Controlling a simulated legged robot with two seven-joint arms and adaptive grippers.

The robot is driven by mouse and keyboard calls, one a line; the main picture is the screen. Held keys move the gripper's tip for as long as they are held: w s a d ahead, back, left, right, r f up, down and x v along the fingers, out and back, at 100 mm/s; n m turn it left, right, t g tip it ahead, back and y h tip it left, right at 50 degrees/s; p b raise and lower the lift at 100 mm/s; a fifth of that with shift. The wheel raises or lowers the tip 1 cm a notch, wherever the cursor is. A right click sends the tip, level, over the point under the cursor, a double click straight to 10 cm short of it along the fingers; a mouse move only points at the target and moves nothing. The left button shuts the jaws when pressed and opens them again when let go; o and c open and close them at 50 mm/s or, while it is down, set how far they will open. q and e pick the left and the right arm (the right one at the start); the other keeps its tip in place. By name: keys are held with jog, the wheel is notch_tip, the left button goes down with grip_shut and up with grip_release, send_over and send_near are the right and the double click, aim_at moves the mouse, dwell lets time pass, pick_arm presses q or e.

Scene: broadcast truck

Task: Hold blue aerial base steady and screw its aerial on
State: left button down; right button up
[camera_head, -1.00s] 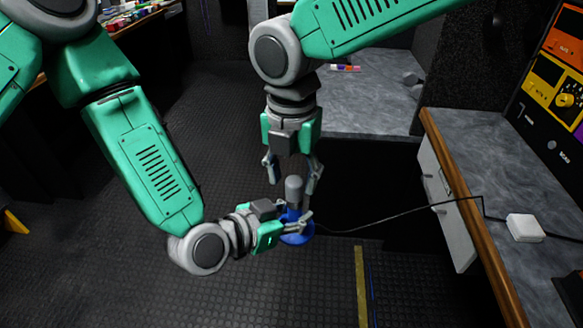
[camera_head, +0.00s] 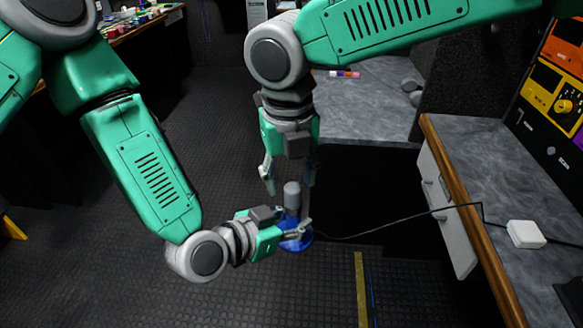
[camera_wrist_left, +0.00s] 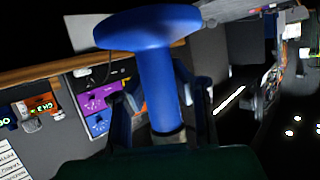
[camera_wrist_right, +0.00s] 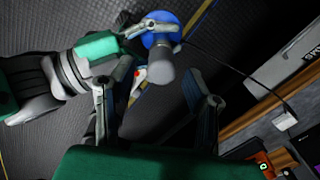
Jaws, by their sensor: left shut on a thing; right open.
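The blue aerial base (camera_head: 299,243) has a round disc and a stem, held above the floor. My left gripper (camera_head: 300,231) is shut on its stem. In the left wrist view the base (camera_wrist_left: 150,27) shows its disc and stem between the fingers. The grey aerial (camera_head: 292,196) stands upright above the base, in line with it; whether its thread is engaged cannot be seen. My right gripper (camera_head: 289,186) points down from above, open, its fingers on either side of the aerial. The right wrist view shows the aerial (camera_wrist_right: 160,68) between the open fingers, apart from both.
A thin black cable (camera_head: 390,216) runs from near the base to the right-hand counter (camera_head: 520,180), where a white box (camera_head: 526,234) sits. A yellow strip (camera_head: 361,290) marks the dark floor. The floor around the grippers is clear.

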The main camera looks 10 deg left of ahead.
aim_at(290, 203)
notch_tip(290, 203, down, 6)
jog(key=shift+w+f, duration=0.1)
jog(key=shift+w, duration=0.05)
dwell(0.3)
grip_shut()
jog(key=m, duration=0.7)
jog(key=shift+m, duration=0.4)
jog(key=m, duration=0.5)
jog(key=shift+a+m, duration=0.1)
jog(key=shift+m, duration=0.3)
